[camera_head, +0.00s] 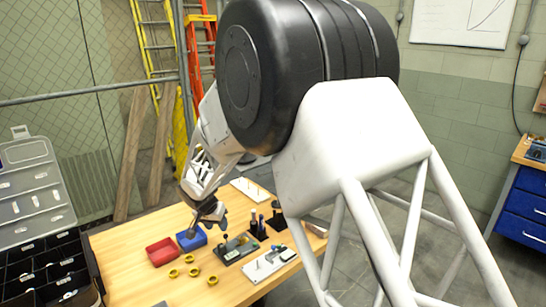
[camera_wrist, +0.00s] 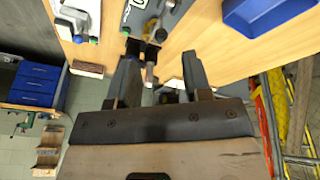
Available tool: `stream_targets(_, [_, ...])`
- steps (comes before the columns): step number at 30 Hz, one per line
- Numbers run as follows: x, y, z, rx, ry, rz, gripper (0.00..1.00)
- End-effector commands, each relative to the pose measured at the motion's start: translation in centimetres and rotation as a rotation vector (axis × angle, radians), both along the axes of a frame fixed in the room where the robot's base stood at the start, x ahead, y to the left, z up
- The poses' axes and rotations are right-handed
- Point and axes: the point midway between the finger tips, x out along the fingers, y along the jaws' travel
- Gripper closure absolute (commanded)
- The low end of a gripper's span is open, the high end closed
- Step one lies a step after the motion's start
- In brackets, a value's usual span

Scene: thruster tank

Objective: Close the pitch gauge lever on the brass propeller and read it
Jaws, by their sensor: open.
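My gripper (camera_head: 213,213) hangs over the bench near the blue tray in the head view. In the wrist view my gripper (camera_wrist: 160,72) has its two dark fingers apart. A dark upright part with a small brass-coloured piece (camera_wrist: 150,54) shows between and beyond them; I cannot tell whether it touches a finger. A dark fixture plate (camera_head: 235,249) with small upright parts stands just right of the gripper in the head view. Several small yellow, brass-like pieces (camera_head: 190,272) lie on the bench. I cannot make out which part is the propeller or the gauge lever, nor any reading.
A red tray (camera_head: 163,251) and a blue tray (camera_head: 191,239) sit on the wooden bench (camera_head: 130,262). A white plate (camera_head: 270,264) and dark holders (camera_head: 276,221) stand to the right. The bench's front left is mostly clear. A black divided case (camera_head: 48,270) stands at the left.

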Motion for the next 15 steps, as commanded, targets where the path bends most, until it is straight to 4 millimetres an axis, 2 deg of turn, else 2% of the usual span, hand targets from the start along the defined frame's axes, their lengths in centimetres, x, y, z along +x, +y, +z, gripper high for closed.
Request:
stream_targets(5, [-0.4,-2.8,2.3,0.001,0.005,-0.001,0.55])
stream_targets(8, [-1.0,-5.3,4.2,0.004,0.01,-0.001,0.55])
stream_targets(15, [-3.5,-12.4,9.1,0.007,0.03,0.006,0.55])
